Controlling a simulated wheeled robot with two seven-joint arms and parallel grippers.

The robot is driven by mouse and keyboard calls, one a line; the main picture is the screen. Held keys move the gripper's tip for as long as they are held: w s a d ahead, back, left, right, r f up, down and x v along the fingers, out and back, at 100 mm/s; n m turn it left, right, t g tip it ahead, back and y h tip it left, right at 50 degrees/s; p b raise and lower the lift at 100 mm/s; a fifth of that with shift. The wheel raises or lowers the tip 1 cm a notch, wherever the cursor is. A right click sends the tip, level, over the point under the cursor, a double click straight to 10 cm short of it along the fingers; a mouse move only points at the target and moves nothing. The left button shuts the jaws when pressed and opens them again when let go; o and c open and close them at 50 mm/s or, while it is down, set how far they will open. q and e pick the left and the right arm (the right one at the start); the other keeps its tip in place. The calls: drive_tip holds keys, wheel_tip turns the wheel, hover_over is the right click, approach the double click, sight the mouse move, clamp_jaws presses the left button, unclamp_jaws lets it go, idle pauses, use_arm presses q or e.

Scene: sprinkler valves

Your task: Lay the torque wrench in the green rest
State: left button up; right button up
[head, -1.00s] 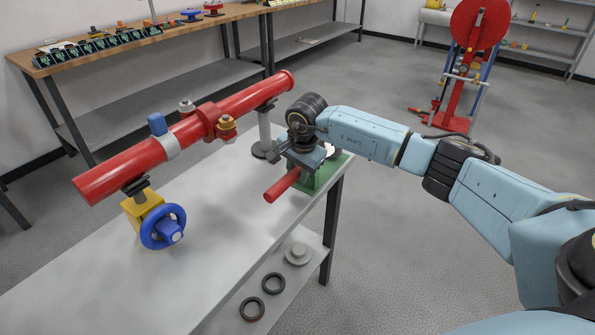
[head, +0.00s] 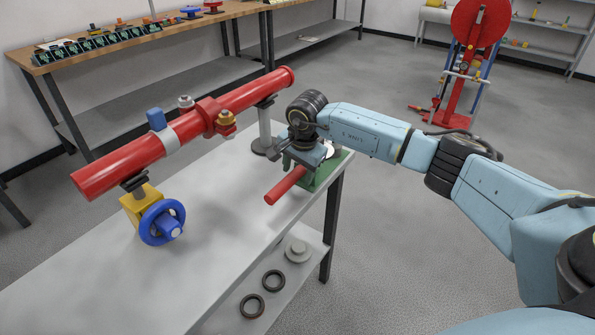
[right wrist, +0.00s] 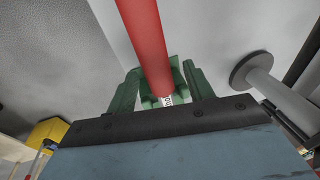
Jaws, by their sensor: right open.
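The torque wrench shows as a red handle (head: 286,185) sticking out toward the near side from under my right gripper. The green rest (head: 322,178) stands at the right end of the grey bench, partly hidden by the gripper. In the right wrist view the red handle (right wrist: 147,40) runs down between the uprights of the green rest (right wrist: 124,97), with a small white marking at its lower end. My right gripper (head: 304,161) is open, right over the wrench and rest. The wrench's far part is mostly hidden. My left gripper is out of view.
A red pipe (head: 130,166) with fittings runs along the bench (head: 215,210), left of my gripper. A blue handwheel (head: 162,222) hangs below it on a yellow block. A grey post (head: 265,130) carries its far end. The near bench top is clear.

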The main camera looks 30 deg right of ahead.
drive_tip(key=p+v, duration=0.1)
drive_tip(key=v, duration=1.1)
drive_tip(key=shift+r+p, duration=0.3)
drive_tip(key=shift+p, duration=0.1)
